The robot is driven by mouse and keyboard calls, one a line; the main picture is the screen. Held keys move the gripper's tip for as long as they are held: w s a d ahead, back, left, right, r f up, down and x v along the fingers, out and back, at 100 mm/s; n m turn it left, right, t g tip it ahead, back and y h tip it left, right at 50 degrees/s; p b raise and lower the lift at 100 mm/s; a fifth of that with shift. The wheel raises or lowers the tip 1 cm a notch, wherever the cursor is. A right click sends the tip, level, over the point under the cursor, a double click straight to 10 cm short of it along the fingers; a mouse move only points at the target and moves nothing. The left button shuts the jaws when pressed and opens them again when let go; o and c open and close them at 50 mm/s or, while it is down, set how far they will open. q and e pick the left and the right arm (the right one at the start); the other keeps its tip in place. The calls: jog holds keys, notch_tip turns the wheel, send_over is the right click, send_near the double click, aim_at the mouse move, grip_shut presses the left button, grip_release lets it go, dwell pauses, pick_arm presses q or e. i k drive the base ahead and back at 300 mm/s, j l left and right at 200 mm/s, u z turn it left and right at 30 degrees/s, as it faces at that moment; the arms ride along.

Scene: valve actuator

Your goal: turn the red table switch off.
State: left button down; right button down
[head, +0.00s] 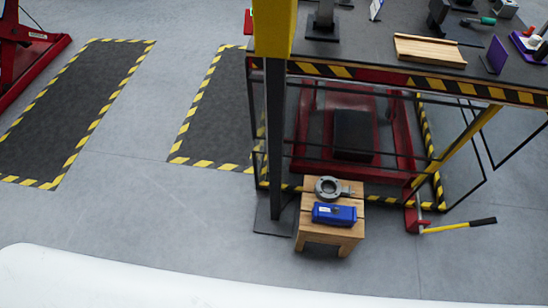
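No switch can be made out clearly in the head view. A small red part (248,22) with a bit of green beside it shows at the left edge of the yellow post (275,30); it is too small and cut off to tell what it is. A red table-like frame (30,45) stands at the far upper left, partly out of view. Another red frame (402,130) stands on the floor under the dark workbench (360,32). Neither of my grippers is in view.
A wooden stool (330,235) holds a blue box (334,214) and a grey ring-shaped valve part (328,188). A yellow-handled lever (460,226) sticks out to the right. Striped floor mats (75,100) lie at left.

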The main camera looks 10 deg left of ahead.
aim_at(248, 29)
jog(key=i+j+z, duration=0.1)
jog(key=j+z, duration=0.2)
jog(key=j, duration=0.5)
jog(key=j+z, duration=0.25)
jog(key=j, duration=0.6)
jog(key=i+j+z, duration=0.1)
jog(key=i+j, duration=0.1)
jog(key=i, duration=0.1)
